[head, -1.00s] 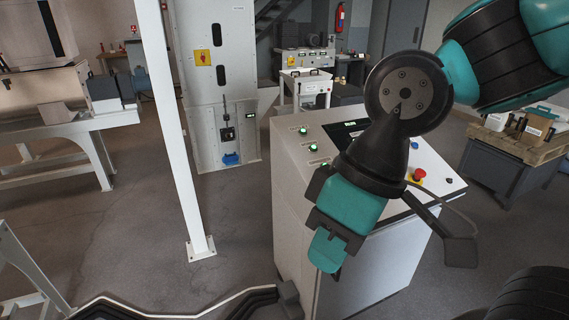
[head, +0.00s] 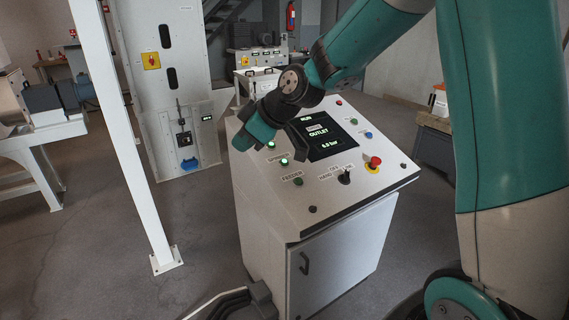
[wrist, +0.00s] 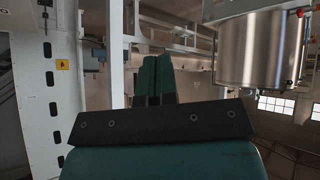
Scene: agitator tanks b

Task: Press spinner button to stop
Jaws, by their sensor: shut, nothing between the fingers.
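The control console (head: 335,200) stands in front of me with a sloped white top. The spinner button (head: 284,161) is a green-lit round button beside the label SPINNER, on the left part of the panel. My gripper (head: 243,141) is over the panel's left edge, up and left of the spinner button and apart from it. Its teal fingers are together and empty; they also show shut in the wrist view (wrist: 156,80). The wrist view faces the room, and no button shows there.
The feeder button (head: 298,181) is nearer me, and another green button (head: 271,145) is farther back. A dark screen (head: 321,136), a selector switch (head: 345,177) and a red emergency stop (head: 375,162) sit to the right. A white post (head: 125,145) stands left of the console.

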